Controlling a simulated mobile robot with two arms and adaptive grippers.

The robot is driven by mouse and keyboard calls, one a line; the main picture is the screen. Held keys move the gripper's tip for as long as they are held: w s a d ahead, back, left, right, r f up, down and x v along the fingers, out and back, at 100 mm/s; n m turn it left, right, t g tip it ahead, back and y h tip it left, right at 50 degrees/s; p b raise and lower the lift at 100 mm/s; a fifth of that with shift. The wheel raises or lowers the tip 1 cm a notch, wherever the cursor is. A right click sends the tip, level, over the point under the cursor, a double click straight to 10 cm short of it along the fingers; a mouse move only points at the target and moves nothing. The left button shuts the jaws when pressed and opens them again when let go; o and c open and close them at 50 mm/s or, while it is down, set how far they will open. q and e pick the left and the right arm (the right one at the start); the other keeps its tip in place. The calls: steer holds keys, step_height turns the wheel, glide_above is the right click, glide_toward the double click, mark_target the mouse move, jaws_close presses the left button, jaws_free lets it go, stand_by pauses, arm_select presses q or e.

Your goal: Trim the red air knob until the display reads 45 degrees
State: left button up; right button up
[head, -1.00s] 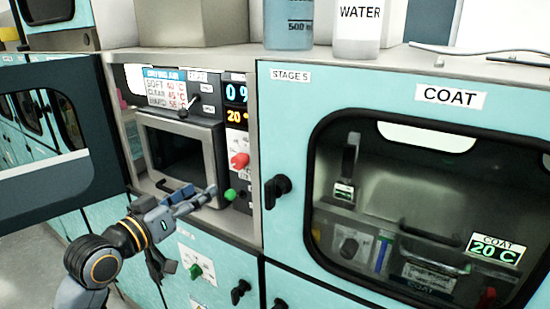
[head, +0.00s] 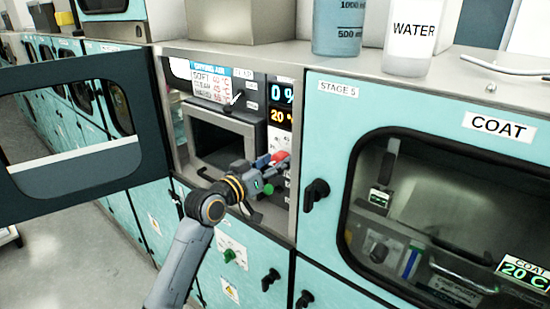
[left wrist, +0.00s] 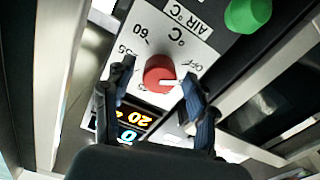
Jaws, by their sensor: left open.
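The red air knob (head: 281,158) is on the dark control strip beside the opened compartment. It also shows in the left wrist view (left wrist: 159,74) on a white dial plate, its white pointer turned right, near the OFF mark. My left gripper (head: 274,162) is at the knob in the head view. In the left wrist view its open fingers (left wrist: 156,77) stand on either side of the knob; I cannot tell whether they touch it. The orange display (head: 281,117) reads 20, and shows upside down in the left wrist view (left wrist: 136,118). My right gripper is not in view.
A green knob (left wrist: 247,13) sits close to the red one. A dark-framed door (head: 80,175) stands open at left. The COAT cabinet (head: 325,120) with a black handle (head: 315,194) is at right. A WATER bottle (head: 411,40) stands on top.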

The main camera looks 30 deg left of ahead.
arm_select(q)
steer(key=shift+w, duration=0.15)
steer(key=c, duration=1.1)
steer(key=shift+c, duration=0.2)
